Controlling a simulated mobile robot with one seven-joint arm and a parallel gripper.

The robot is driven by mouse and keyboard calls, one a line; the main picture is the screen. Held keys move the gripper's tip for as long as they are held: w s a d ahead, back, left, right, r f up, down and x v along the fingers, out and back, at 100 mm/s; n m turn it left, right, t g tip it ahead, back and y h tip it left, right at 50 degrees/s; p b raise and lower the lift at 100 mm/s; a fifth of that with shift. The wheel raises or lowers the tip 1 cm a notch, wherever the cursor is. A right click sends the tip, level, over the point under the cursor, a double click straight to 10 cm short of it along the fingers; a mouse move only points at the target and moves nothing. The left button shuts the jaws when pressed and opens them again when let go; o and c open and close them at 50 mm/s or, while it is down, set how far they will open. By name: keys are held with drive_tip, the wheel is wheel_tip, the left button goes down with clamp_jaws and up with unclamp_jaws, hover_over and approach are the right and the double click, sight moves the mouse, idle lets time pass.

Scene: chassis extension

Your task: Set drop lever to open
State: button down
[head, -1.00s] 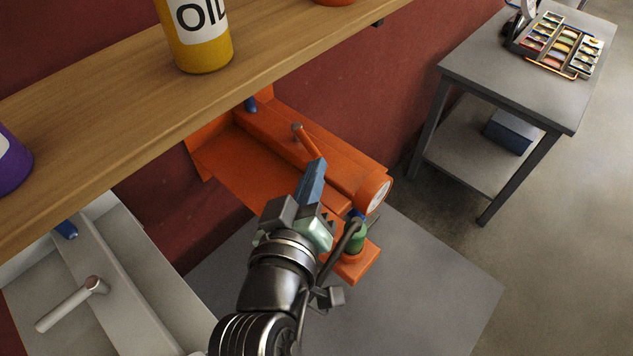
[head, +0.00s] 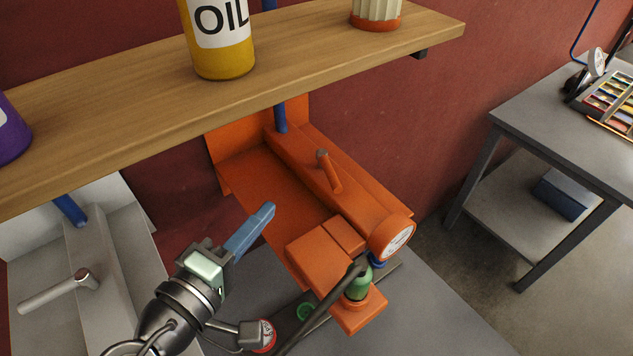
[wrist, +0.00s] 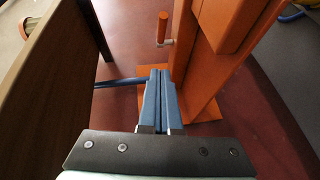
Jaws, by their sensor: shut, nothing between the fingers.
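The orange machine (head: 255,185) stands against the red wall under the shelf. Its orange lever (head: 330,172) sits on the raised rail and slants up to a greyish pivot end. In the wrist view a lever (wrist: 162,28) of the same orange stands at the top, beyond my fingers. My gripper (head: 270,210) has blue fingers pressed together, empty, left of the machine's front block and apart from the lever. It also shows in the wrist view (wrist: 160,75). A grey machine at the left has its own grey lever (head: 58,291). I cannot tell which one is the drop lever.
A wooden shelf (head: 330,60) overhangs the machines, with a yellow oil bottle (head: 220,38), a ribbed pot (head: 376,14) and a purple container (head: 12,130). A gauge (head: 397,240) and green bottle (head: 358,284) sit at the orange machine's front. A grey table (head: 560,140) stands right.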

sight(328, 177)
drive_tip(key=p+x, duration=0.2)
drive_tip(key=x, duration=0.5)
drive_tip(key=shift+w+d+r, duration=0.15)
drive_tip(key=shift+w+d, duration=0.1)
drive_tip(key=shift+d, duration=0.05)
drive_tip(key=shift+w+d+f+p, duration=0.2)
drive_tip(key=shift+d+p, duration=0.2)
drive_tip(key=shift+d, duration=0.15)
drive_tip(key=shift+w+d+f+p, duration=0.15)
drive_tip(key=shift+d+p, duration=0.25)
drive_tip(key=shift+d, duration=0.2)
drive_tip(key=shift+w+d+f, duration=0.15)
drive_tip(key=shift+d+f, duration=0.05)
drive_tip(key=shift+d, duration=0.45)
drive_tip(key=shift+d, duration=0.5)
drive_tip(key=shift+a, duration=0.1)
